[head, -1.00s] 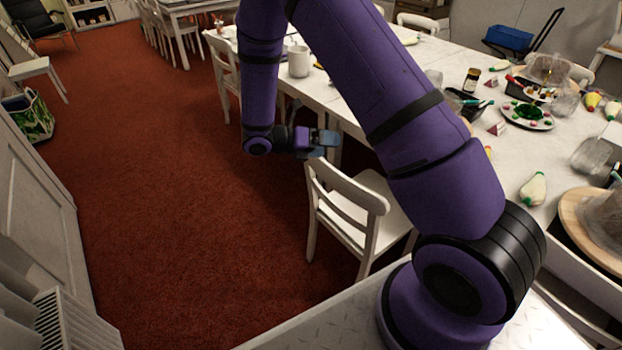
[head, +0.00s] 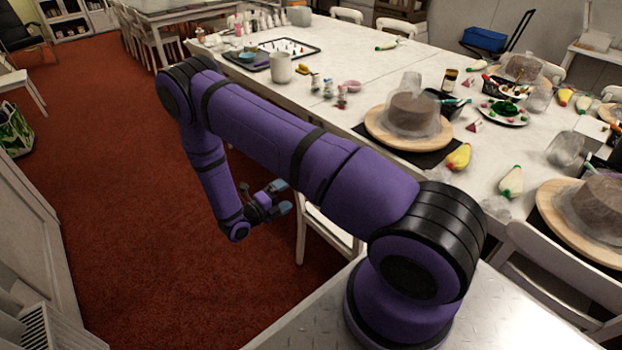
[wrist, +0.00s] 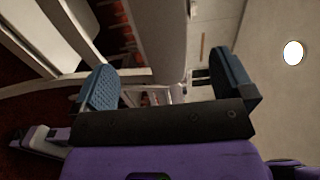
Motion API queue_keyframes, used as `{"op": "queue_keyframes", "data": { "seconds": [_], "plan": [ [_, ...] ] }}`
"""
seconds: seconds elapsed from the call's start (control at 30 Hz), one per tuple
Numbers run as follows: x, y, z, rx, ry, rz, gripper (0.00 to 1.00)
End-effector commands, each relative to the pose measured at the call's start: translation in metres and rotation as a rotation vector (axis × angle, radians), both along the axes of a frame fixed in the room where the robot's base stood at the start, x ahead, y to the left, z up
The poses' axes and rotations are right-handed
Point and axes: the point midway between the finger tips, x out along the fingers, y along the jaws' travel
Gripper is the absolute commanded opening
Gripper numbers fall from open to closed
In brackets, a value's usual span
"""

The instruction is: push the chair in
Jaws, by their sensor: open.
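A white wooden chair (head: 331,234) stands by the near side of the long white table (head: 350,62). In the head view my arm covers much of it; part of the backrest and a leg show below the arm. My gripper (head: 281,197) is open, with blue fingertips, just left of the chair's backrest. No contact can be made out. In the wrist view the open fingers (wrist: 166,82) have nothing clear between them, and white chair-like bars (wrist: 85,32) show at upper left, close to the left finger.
Cakes on wooden turntables (head: 407,125), a white mug (head: 281,68) and several decorating items stand on the table. Another white chair (head: 560,275) is at lower right. The red carpet (head: 130,200) to the left is open floor.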

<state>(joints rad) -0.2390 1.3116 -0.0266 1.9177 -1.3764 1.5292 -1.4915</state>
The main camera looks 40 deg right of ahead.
Motion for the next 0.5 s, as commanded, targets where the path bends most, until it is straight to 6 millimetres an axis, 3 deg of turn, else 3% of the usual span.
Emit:
{"op": "queue_keyframes", "data": {
  "seconds": [0.5],
  "plan": [
    [0.003,-0.106,0.000,0.000,-0.001,-0.002,1.00]
  ]
}}
